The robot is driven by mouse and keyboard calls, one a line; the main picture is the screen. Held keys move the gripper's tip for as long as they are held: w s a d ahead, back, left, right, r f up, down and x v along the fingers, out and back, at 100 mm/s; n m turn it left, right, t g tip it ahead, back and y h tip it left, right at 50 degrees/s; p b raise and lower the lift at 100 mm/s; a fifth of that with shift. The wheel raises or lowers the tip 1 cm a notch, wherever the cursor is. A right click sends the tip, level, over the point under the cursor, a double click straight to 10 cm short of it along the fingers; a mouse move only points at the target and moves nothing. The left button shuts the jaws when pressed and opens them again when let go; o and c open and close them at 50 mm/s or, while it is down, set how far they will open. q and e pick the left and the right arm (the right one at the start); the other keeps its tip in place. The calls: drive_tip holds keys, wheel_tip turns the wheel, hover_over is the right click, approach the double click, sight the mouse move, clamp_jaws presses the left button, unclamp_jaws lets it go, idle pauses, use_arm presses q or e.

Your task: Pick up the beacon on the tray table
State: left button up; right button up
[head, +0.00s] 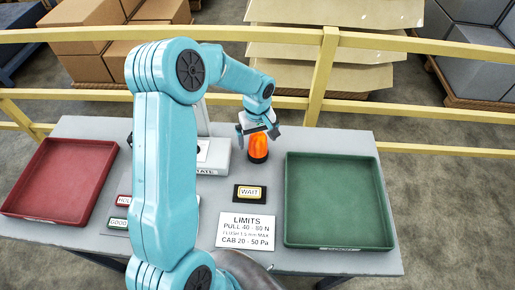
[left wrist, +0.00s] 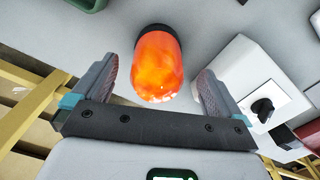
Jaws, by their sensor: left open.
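The beacon (head: 258,147), an orange dome on a dark base, stands upright on the grey tray table (head: 262,262), near its back edge. My left gripper (head: 258,131) is above and just behind the beacon in the head view. In the left wrist view the beacon (left wrist: 158,68) lies ahead between the two open fingers of the left gripper (left wrist: 156,80), with visible gaps on both sides. The fingers hold nothing. My right gripper is not in view.
A red tray (head: 62,178) is at the left and a green tray (head: 338,200) at the right. A white box with a knob (left wrist: 258,85) stands close beside the beacon. A WAIT sign (head: 249,193) and LIMITS card (head: 245,231) lie in front. Yellow rails (head: 445,147) run behind.

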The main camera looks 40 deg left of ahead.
use_arm(q)
wheel_tip(320, 180, down, 4)
drive_tip(key=shift+w+r+b, duration=0.15)
drive_tip(key=shift+r+b, duration=0.1)
drive_tip(key=shift+b, duration=0.35)
drive_tip(key=shift+w+f, duration=0.1)
drive_tip(key=shift+f, duration=0.1)
drive_tip(key=shift+d+r, duration=0.1)
drive_tip(key=c, duration=0.5)
drive_tip(key=shift+s, duration=0.2)
drive_tip(key=c, duration=0.5)
drive_tip(key=shift+w, duration=0.2)
drive_tip(key=shift+c, duration=1.3)
drive_tip(key=shift+s+r, duration=0.1)
